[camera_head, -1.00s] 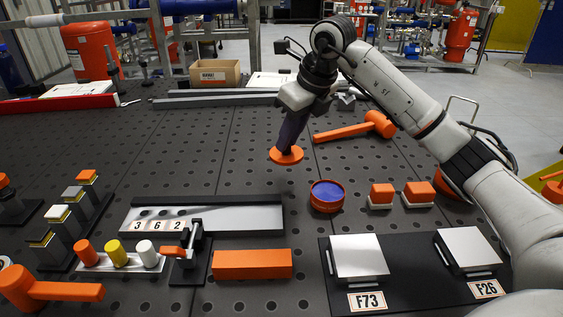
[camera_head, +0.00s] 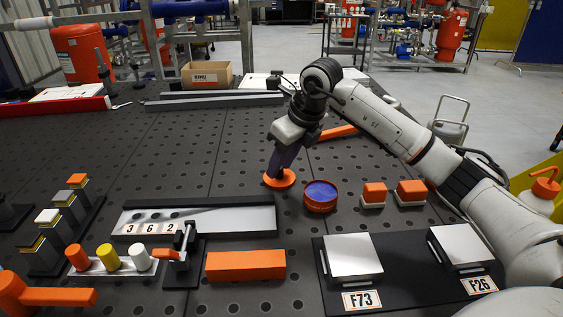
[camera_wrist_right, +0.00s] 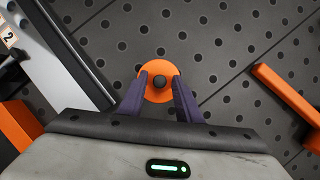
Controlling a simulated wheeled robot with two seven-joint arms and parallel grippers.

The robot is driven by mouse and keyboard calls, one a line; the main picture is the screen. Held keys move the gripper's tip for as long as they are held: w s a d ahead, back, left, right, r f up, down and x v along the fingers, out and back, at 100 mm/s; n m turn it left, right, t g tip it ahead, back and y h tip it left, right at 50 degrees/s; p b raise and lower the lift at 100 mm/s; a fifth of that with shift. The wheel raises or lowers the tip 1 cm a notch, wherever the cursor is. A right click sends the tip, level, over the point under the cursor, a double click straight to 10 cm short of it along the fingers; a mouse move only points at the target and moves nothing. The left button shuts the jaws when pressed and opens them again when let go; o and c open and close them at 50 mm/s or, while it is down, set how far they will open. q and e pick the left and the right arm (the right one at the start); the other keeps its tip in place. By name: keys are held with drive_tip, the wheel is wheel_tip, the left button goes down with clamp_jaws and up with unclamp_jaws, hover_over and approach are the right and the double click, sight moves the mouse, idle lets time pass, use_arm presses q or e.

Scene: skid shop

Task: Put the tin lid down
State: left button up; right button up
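The tin lid (camera_head: 279,179) is a flat orange disc with a small dark knob. It appears to lie flat on the dark perforated table, left of the open round tin (camera_head: 320,197), which is orange with a blue inside. My right gripper (camera_wrist_right: 160,79) is above the lid with its purple fingers pointing down. In the right wrist view, the fingers stand on either side of the knob, with a narrow strip of the orange lid (camera_wrist_right: 158,95) showing between them. They look slightly open. My left gripper is out of view.
Two orange blocks (camera_head: 374,192) on pale bases stand right of the tin. An orange mallet (camera_head: 338,132) lies behind my right gripper. A grey tray (camera_head: 240,218) numbered 362 and an orange bar (camera_head: 246,266) are in front. Table left of the lid is clear.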

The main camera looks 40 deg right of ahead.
drive_tip(key=shift+r, duration=0.45)
drive_tip(key=v, duration=1.1)
drive_tip(key=shift+s+r, duration=0.2)
drive_tip(key=shift+r, duration=0.05)
